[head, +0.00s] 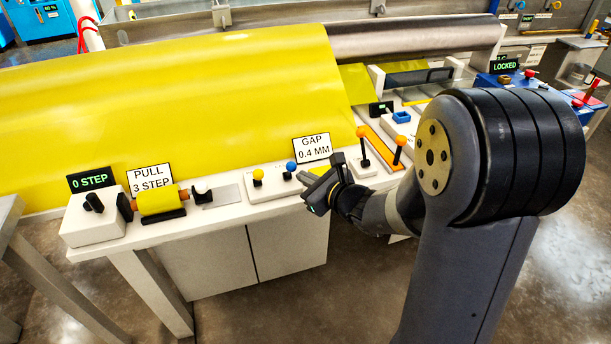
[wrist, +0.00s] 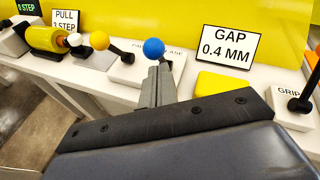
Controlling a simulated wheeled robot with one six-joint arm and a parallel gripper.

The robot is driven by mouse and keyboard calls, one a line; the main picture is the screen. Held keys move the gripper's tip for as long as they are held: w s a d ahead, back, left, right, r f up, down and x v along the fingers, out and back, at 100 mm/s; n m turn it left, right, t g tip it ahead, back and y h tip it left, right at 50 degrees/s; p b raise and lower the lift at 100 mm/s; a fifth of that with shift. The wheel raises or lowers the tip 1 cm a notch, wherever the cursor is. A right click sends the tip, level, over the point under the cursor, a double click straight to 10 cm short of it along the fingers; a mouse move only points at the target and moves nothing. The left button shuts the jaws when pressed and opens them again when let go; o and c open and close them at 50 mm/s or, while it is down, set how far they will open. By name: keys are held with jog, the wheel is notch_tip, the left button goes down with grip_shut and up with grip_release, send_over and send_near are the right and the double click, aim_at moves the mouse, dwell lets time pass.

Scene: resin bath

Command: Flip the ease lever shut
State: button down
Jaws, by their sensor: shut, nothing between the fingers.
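The ease lever appears to be the one with the blue ball knob (head: 291,167); in the wrist view the blue knob (wrist: 154,48) stands by a partly hidden label ending in "ASE". My gripper (head: 303,179) is shut and empty, just right of the blue knob in the head view. In the wrist view my fingertips (wrist: 160,72) are right below the blue knob and hide part of the lever's base. I cannot tell whether they touch it. A lever with a yellow ball knob (wrist: 99,40) leans left on the same white plate; it also shows in the head view (head: 257,174).
A "GAP 0.4 MM" sign (head: 312,149) stands behind the levers. A yellow pad (wrist: 222,87) lies right of my fingers. Orange-knobbed levers (head: 362,132) stand to the right. The yellow roller (head: 158,199) and "0 STEP" display (head: 91,180) are left. Yellow sheet (head: 180,95) rises behind.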

jog(key=shift+w+a+r+p, duration=0.1)
jog(key=shift+r+p, duration=0.15)
jog(key=shift+p, duration=0.05)
